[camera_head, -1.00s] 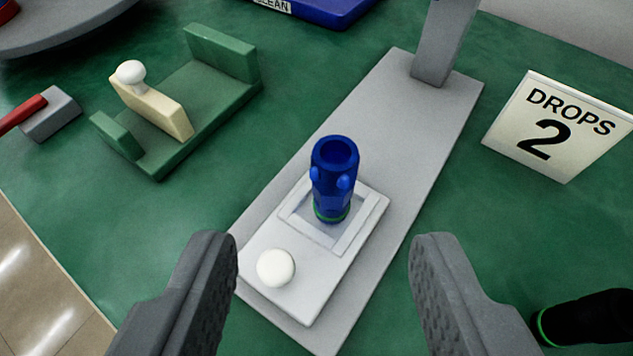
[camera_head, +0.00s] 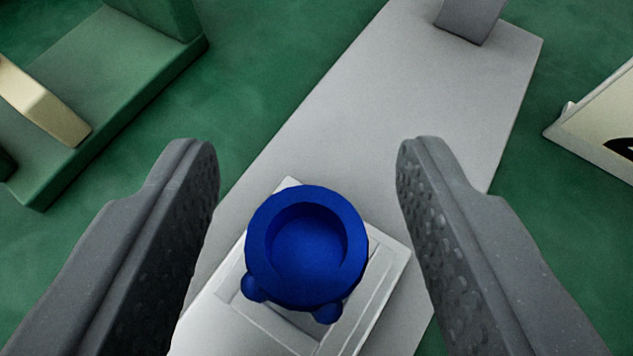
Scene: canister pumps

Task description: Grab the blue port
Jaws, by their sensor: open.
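The blue port (camera_head: 259,240) is a short upright blue tube with a round open top and small knobs low on its near side. It stands in the recess of a white block (camera_head: 215,325). My gripper (camera_head: 308,165) is open, with one grey ridged finger on the left of the port and one on the right. There is a gap on both sides and neither finger touches it. The port's lower part is hidden under its rim from this steep view.
The white block rests on a long grey plate (camera_head: 400,95), with a grey post (camera_head: 470,18) at its far end. A green bracket (camera_head: 110,60) with a cream bar (camera_head: 40,100) is at upper left. A sign (camera_head: 600,125) stands at the right edge.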

